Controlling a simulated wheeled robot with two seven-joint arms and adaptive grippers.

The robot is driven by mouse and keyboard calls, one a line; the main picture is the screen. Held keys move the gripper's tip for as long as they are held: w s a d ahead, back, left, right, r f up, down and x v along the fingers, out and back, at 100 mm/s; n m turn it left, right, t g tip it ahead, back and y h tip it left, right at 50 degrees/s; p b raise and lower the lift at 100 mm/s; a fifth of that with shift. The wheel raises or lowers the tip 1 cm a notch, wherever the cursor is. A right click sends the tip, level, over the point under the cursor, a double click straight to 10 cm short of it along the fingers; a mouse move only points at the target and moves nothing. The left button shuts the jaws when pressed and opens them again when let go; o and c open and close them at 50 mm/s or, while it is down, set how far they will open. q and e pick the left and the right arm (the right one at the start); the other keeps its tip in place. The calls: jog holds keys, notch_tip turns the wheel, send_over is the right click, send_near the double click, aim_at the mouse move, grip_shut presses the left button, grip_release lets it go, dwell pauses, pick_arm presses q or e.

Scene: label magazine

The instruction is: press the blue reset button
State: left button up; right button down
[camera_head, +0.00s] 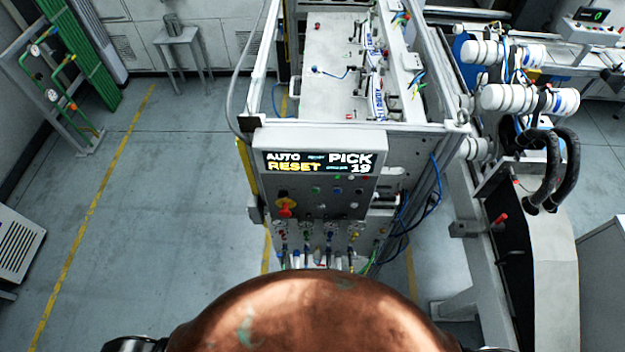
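The control panel (318,180) is on the front of the machine in the middle of the view. Its lit display (318,162) reads AUTO, RESET, PICK and 19. Below the display are small buttons, among them a blue one (337,191), which is tiny and whose label I cannot read. A red knob on a yellow base (286,207) sits at the panel's lower left. Neither of my grippers is in view, and nothing is seen touching the panel.
Below the panel are gauges and hoses (328,236). Blue cables (436,190) hang at the machine's right side. A white-jointed arm (528,98) and black hoses (555,170) stand to the right. The grey floor (165,210) at the left is clear.

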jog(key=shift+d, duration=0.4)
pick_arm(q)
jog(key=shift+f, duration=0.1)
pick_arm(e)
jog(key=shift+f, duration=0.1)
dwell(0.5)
pick_arm(q)
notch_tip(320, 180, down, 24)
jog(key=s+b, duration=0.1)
jog(key=b, duration=2.3)
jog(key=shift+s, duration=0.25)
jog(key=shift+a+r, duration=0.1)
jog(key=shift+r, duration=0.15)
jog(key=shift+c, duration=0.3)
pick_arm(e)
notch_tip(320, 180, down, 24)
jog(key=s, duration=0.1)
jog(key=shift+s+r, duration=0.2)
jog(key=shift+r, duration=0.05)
